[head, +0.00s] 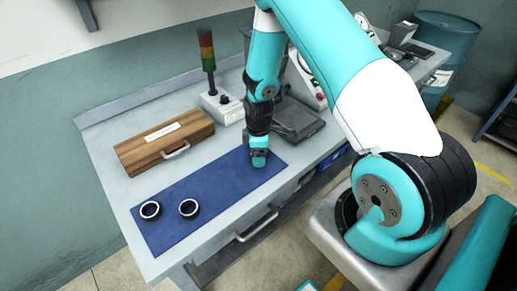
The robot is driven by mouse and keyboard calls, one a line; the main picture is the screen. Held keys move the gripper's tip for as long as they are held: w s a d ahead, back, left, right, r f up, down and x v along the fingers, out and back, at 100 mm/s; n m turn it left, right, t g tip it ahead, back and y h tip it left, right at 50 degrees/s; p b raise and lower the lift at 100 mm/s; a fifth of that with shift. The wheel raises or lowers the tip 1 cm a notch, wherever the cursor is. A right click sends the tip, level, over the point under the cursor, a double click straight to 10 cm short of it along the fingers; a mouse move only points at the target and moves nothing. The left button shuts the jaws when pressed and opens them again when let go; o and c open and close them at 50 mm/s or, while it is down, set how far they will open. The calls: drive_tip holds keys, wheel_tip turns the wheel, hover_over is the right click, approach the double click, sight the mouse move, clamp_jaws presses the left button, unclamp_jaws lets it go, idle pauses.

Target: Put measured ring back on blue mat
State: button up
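The blue mat (200,213) lies flat on the grey workbench. Two dark rings with bright inner edges rest on its left part: one ring (150,210) at the far left and another ring (189,208) just right of it. My gripper (259,160) points down at the right end of the mat, low over or at its surface. Its fingers are small and partly hidden, so I cannot tell whether they are open or hold a ring. No third ring shows clearly.
A wooden case (163,143) with a handle lies behind the mat. A signal tower (208,55) stands on a pale control box (222,107). A dark tray-like machine part (297,120) is right of my gripper. A blue barrel (442,50) stands at the far right. The mat's middle is clear.

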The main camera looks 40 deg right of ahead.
drive_tip(key=s+a+r+b, duration=0.1)
drive_tip(key=a+r+b, duration=0.3)
drive_tip(key=r, duration=1.3)
drive_tip(key=s+a+r+m+y, duration=0.1)
drive_tip(key=s+a+r+y, duration=0.1)
drive_tip(key=s+a+r, duration=0.4)
drive_tip(key=s+a+r+m+y+p, duration=0.1)
drive_tip(key=s+a+r+m+y, duration=0.1)
drive_tip(key=s+a+r, duration=0.5)
drive_tip(key=s+a, duration=0.5)
drive_tip(key=s, duration=0.3)
drive_tip(key=shift+s+a+r+m, duration=0.15)
drive_tip(key=shift+a+r+m, duration=0.1)
drive_tip(key=shift+r+m, duration=0.05)
